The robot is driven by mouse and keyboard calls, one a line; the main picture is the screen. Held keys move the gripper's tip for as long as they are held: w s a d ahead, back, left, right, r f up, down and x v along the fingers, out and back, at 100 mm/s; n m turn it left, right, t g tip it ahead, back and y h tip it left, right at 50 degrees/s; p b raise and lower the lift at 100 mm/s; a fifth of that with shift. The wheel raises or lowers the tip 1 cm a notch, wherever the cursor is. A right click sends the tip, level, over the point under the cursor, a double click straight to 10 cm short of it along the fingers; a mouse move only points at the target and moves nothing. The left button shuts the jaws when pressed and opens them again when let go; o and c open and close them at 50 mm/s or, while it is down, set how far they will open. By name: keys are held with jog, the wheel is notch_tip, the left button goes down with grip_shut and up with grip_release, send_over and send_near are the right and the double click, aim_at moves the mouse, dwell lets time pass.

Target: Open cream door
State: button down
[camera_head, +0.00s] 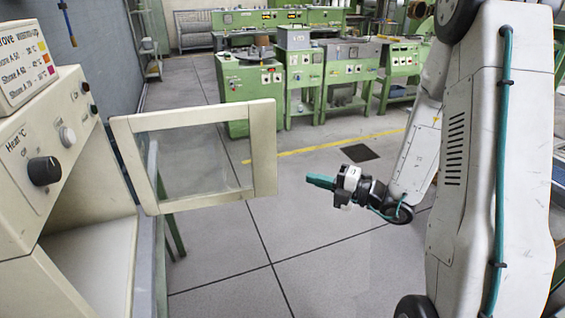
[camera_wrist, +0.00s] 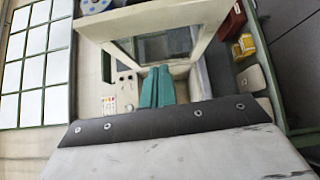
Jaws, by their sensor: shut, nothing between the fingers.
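The cream door (camera_head: 263,150) has a cream frame around a clear window. In the head view it stands swung wide open, out from the cream oven (camera_head: 100,190) at the left, whose front opening shows. My gripper (camera_head: 318,181) has teal fingers and is to the right of the door's free edge, apart from it, pointing left. The fingers are shut and empty. In the wrist view the teal fingers (camera_wrist: 157,88) show together at the middle, with the oven's knob panel (camera_wrist: 125,86) behind them and cream framing above.
The oven's black knob (camera_head: 44,171) and a labelled box (camera_head: 22,65) on top are at the left. Green machines (camera_head: 250,90) line the back. Grey floor is clear below the door and around my gripper. A red item (camera_wrist: 232,22) and a yellow item (camera_wrist: 244,46) show in the wrist view.

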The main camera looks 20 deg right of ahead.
jog(key=m, duration=0.1)
send_near(270, 158)
jog(key=w+a, duration=0.3)
jog(key=a, duration=0.1)
jog(key=shift+w+t+h, duration=0.3)
jog(key=shift+w, duration=0.3)
